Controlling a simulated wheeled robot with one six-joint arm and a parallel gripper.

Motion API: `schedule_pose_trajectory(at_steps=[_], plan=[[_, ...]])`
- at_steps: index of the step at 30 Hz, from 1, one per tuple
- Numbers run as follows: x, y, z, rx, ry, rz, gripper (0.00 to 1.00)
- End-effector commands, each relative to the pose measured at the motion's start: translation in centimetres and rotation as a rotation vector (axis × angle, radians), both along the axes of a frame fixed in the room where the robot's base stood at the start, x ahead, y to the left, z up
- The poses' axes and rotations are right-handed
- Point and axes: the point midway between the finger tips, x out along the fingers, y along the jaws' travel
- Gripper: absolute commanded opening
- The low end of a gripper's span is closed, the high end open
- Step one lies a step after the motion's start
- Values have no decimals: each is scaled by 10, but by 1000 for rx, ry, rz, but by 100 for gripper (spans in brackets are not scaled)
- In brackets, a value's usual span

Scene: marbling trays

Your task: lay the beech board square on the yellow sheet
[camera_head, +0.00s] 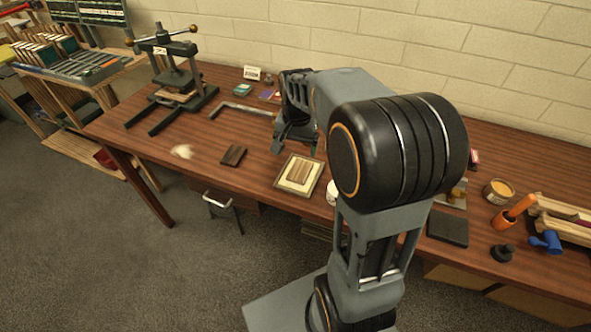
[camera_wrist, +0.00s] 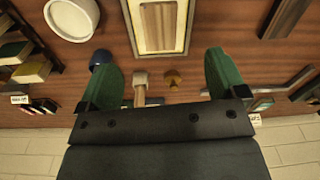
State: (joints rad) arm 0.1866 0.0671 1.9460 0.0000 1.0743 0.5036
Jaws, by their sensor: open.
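A pale yellow sheet (camera_head: 285,182) lies in a shallow framed tray near the table's front edge. A brown wooden board, apparently the beech board (camera_head: 300,173), lies flat on the sheet, its sides looking roughly parallel to the sheet's edges. In the wrist view the board (camera_wrist: 160,25) and a border of the sheet (camera_wrist: 183,25) show at the top, cut off by the picture's edge. My gripper (camera_head: 295,146) is open and empty, behind the tray in the head view. Its green fingers (camera_wrist: 162,72) are wide apart, and nothing is between them that they touch.
A darker brown block (camera_head: 233,155) lies left of the tray. A white bowl (camera_wrist: 72,17) is near the tray. Bare table lies between block and tray.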

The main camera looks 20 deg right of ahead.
Motion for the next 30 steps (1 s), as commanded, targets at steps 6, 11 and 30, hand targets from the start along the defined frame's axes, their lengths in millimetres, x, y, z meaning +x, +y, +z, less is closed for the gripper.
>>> schedule_pose_trajectory(at_steps=[6, 11, 30], plan=[[-67, 44, 24, -47, -134, 331, 91], [-107, 63, 23, -86, -210, 530, 91], [-137, 74, 14, -122, -269, 690, 91]])
